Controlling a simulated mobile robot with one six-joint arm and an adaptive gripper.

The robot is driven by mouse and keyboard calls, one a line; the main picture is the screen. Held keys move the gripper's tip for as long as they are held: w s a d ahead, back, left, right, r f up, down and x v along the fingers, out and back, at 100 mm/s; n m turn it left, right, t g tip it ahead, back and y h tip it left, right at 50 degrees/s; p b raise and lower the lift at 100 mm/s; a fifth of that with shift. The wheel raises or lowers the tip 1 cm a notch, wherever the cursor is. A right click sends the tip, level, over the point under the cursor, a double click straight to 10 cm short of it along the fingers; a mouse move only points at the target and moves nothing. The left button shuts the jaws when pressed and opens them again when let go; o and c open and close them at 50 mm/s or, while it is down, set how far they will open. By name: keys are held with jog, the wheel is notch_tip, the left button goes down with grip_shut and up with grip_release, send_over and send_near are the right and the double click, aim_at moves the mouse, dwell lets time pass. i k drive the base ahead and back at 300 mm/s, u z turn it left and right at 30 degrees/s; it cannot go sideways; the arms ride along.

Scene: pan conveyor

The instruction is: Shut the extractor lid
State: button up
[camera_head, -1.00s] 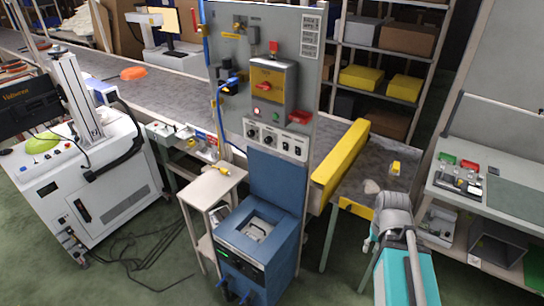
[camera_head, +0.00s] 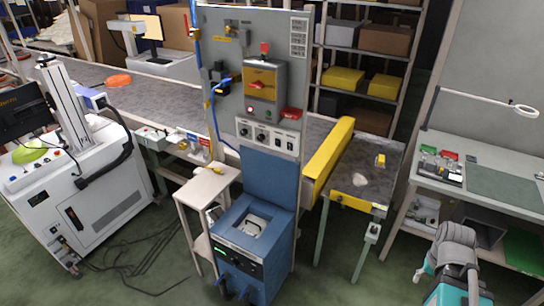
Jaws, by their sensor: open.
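The extractor is a blue floor box (camera_head: 232,262) in the lower middle of the head view, with a recessed top opening that holds a pale piece with a handle (camera_head: 255,224). Its blue lid (camera_head: 268,182) stands open and upright at the back edge, in front of the grey control panel. My arm shows at the lower right, well apart from the extractor. My gripper (camera_head: 419,273) is mostly hidden by my arm's wrist; only a small grey tip shows at its left. It is open and touches nothing that I can see.
A small side table (camera_head: 207,180) stands close at the extractor's left. A grey-topped table (camera_head: 372,165) with a yellow guard (camera_head: 330,160) is at its right, a workbench (camera_head: 490,185) farther right. The floor between extractor and arm is largely clear. Cables lie at left.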

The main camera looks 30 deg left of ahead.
aim_at(271, 178)
jog(key=z, duration=0.7)
jog(key=k, duration=0.9)
jog(key=z, duration=0.4)
jog(key=i, duration=1.85)
jog(key=u, duration=0.55)
jog(key=i, duration=0.8)
jog(key=u, duration=0.7)
jog(key=i, duration=0.55)
jog(key=u, duration=0.8)
jog(key=i, duration=0.55)
jog(key=u, duration=0.45)
